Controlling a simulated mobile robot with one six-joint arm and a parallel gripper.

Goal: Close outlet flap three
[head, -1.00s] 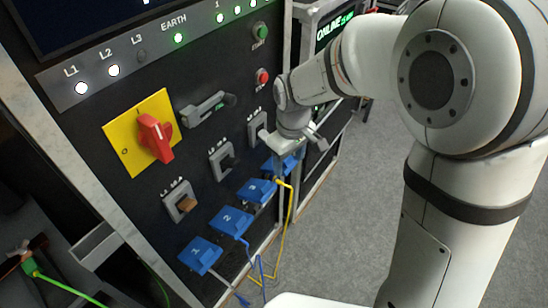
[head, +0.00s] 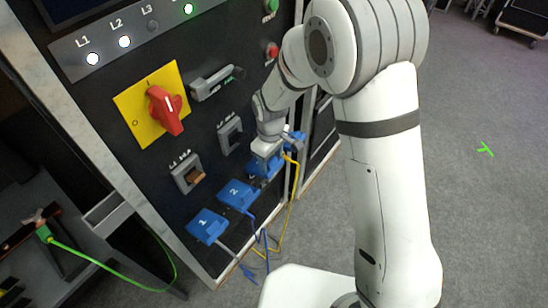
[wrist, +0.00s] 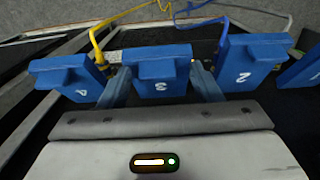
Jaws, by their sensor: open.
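Outlet flap three is a blue cover (head: 258,171) low on the dark panel, between flap two (head: 237,194) and flap four (head: 297,138). My gripper (head: 267,158) is right at flap three and hides part of it. In the wrist view, flap three (wrist: 158,72) shows its number upside down and sticks out like its neighbours. The gripper (wrist: 162,91) is open, one finger on either side of flap three. I cannot tell whether the fingers touch it. Flap four (wrist: 70,75) is at the left of that view and flap two (wrist: 247,68) at the right.
Flap one (head: 206,225) is at the lower left of the row. A yellow cable (head: 291,205) and a blue cable (head: 253,232) hang below the flaps. A red rotary switch (head: 166,110) and a grey handle (head: 213,83) sit above.

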